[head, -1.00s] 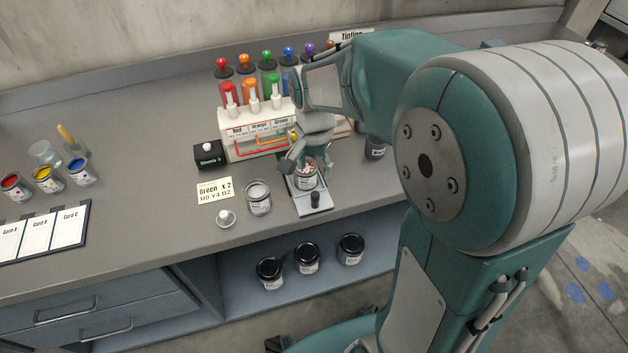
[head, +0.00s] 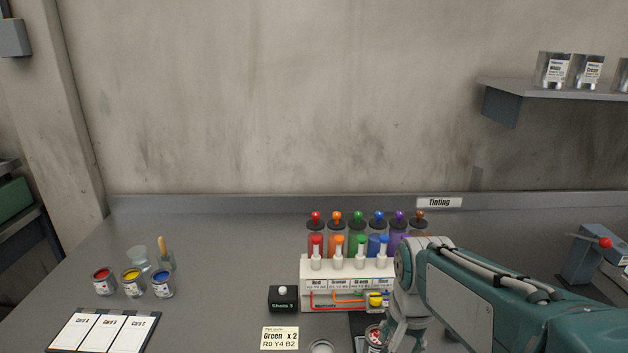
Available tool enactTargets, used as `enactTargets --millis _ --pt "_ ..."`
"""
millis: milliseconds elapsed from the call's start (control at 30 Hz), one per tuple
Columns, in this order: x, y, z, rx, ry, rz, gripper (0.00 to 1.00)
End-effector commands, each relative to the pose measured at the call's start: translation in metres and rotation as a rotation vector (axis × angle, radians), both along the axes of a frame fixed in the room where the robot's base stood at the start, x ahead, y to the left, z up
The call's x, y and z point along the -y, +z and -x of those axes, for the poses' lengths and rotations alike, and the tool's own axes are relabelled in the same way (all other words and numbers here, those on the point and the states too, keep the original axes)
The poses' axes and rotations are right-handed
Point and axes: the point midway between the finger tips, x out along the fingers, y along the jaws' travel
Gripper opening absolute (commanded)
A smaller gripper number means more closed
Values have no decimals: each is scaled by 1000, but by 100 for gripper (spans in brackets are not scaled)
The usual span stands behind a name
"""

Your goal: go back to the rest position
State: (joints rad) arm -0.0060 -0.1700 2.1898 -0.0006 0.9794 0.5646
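My gripper (head: 402,338) hangs low at the bottom edge of the head view, in front of the right part of the tinting rack (head: 306,270). Its fingertips are cut off or hidden, so I cannot tell if it is open or shut. My arm reaches in from the lower right. A small can (head: 375,337) with red and white on it stands just left of the gripper, partly cut off by the frame edge. I cannot tell whether the gripper touches it.
The rack holds several coloured bottles. Left of it are a black Shots 3 box (head: 283,299), a Green x 2 note (head: 280,338) and a jar rim (head: 322,346). Paint pots (head: 133,283) and cards (head: 102,331) lie left. A wall shelf (head: 550,88) holds cans.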

Motion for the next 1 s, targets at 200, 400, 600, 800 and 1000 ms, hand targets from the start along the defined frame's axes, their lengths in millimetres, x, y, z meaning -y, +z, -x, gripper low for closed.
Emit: enactTargets --millis 200,400,600,800,1000 --pt "1 29 46 141 210 45 65" --pt "2 41 86 260 394 111 65" --pt "2 43 109 332 514 166 65" --pt "2 43 113 340 537 176 65" --pt "2 43 112 340 535 176 65"
